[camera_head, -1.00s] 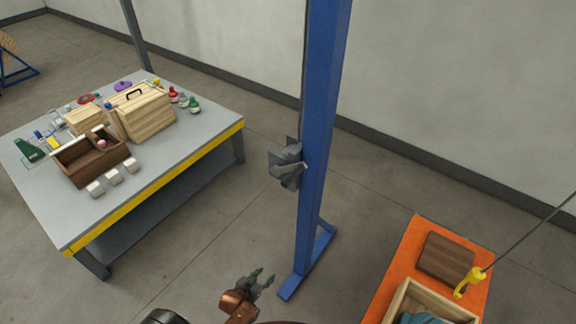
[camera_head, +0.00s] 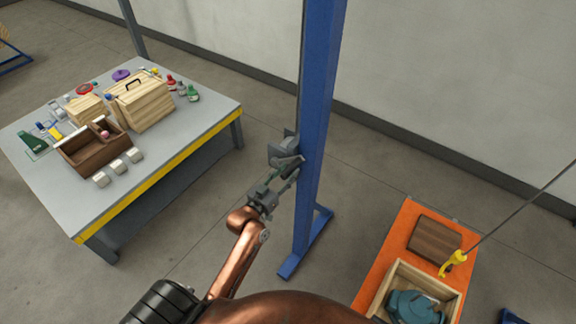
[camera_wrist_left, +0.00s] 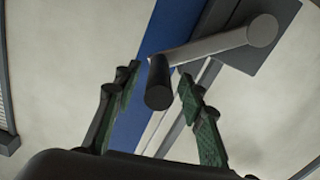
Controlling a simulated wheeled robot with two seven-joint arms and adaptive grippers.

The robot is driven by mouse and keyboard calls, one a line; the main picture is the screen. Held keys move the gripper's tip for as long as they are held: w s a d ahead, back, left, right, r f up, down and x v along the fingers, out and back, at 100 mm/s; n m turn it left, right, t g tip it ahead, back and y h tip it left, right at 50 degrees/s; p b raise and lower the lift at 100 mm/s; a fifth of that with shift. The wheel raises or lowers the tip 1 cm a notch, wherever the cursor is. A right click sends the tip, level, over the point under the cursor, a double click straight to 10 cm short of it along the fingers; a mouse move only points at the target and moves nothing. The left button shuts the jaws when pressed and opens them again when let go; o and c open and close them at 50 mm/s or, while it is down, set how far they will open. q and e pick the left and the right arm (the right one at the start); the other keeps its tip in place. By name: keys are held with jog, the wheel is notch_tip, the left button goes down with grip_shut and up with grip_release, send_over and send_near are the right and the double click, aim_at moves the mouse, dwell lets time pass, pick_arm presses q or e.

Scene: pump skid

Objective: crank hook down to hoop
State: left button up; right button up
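The grey winch (camera_head: 284,152) with its crank is fixed to the blue post (camera_head: 314,130). In the left wrist view the crank arm (camera_wrist_left: 222,42) ends in a dark round handle (camera_wrist_left: 158,88). My left gripper (camera_head: 281,178) is at the crank. In the wrist view its green-padded fingers (camera_wrist_left: 157,76) are open, one on each side of the handle, with gaps visible. The yellow hook (camera_head: 453,262) hangs on a cable above the right side of the crate. The teal pump (camera_head: 414,306) sits below it; I cannot make out a hoop. My right gripper is not in view.
The wooden crate (camera_head: 456,304) and a brown board (camera_head: 434,239) are on the orange surface (camera_head: 384,262). A grey table (camera_head: 205,115) with boxes and small objects stands left. Open floor lies between the table and the post.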

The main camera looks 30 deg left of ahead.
pick_arm(q)
jog(key=shift+w+d, duration=0.1)
jog(key=shift+w, duration=1.35)
jog(key=shift+c, duration=0.3)
grip_shut()
